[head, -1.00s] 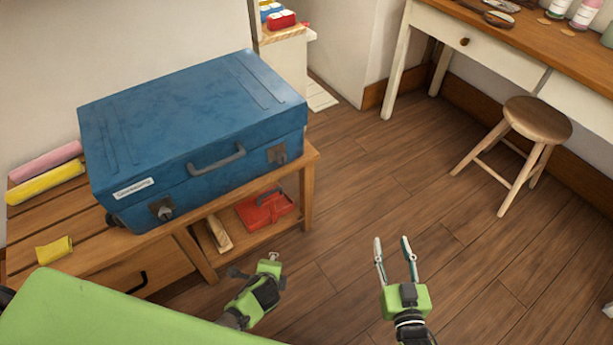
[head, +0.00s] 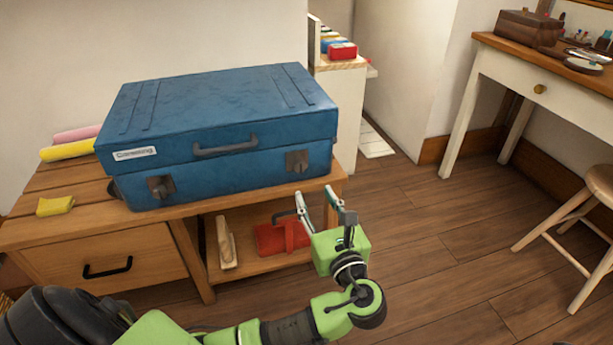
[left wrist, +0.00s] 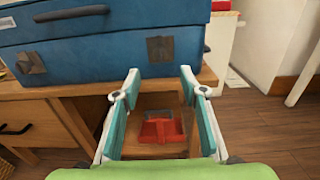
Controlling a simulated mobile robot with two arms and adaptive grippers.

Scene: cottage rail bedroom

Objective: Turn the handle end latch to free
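A blue suitcase (head: 225,115) lies flat and closed on a wooden bench, with a dark handle (head: 226,147) on its front. One dark metal latch (head: 161,187) is at the front left. Another latch (head: 297,161) is at the front right; it also shows in the left wrist view (left wrist: 160,49). I cannot tell from the frames how far either latch is turned. My left gripper (head: 316,199) is open and empty, just below and in front of the right latch, not touching it. In the left wrist view that latch sits above and between the fingertips. My right gripper is out of view.
The wooden bench (head: 85,225) has a drawer and an open shelf holding a red object (head: 270,240) and a wooden piece (head: 226,243). Yellow and pink rolls lie left of the suitcase. A stool (head: 575,215) and desk stand right; the floor between is clear.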

